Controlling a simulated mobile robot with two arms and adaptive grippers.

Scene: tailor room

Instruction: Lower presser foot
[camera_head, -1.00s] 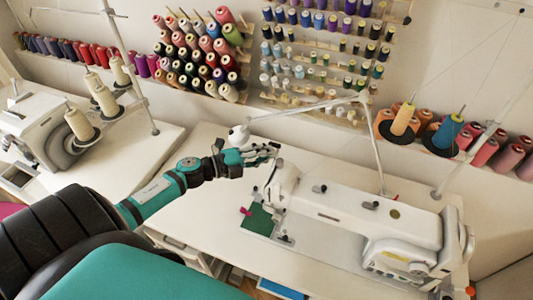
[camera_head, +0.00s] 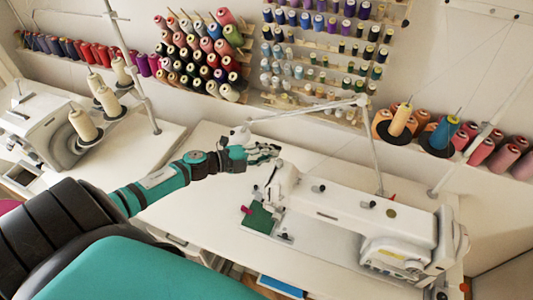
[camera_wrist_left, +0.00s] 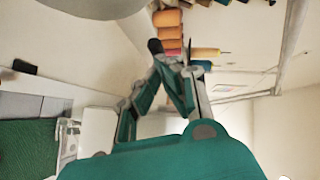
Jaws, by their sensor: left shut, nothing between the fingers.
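The white sewing machine (camera_head: 350,213) stands on the white table in the head view. Its needle end is at the left, over a piece of green fabric (camera_head: 261,217). The presser foot itself is too small to make out. My left gripper (camera_head: 277,151) is shut and empty, just behind and above the machine's left end, apart from it as far as I can see. In the left wrist view the fingertips of my left gripper (camera_wrist_left: 172,55) are close together, and the green fabric (camera_wrist_left: 28,145) shows at the lower left. My right gripper is not in view.
A thin thread stand (camera_head: 372,145) rises behind the machine. A second white machine (camera_head: 48,130) with cones stands on the left table. Racks of thread spools (camera_head: 205,55) line the wall. The white tabletop (camera_head: 200,222) is bare left of the machine.

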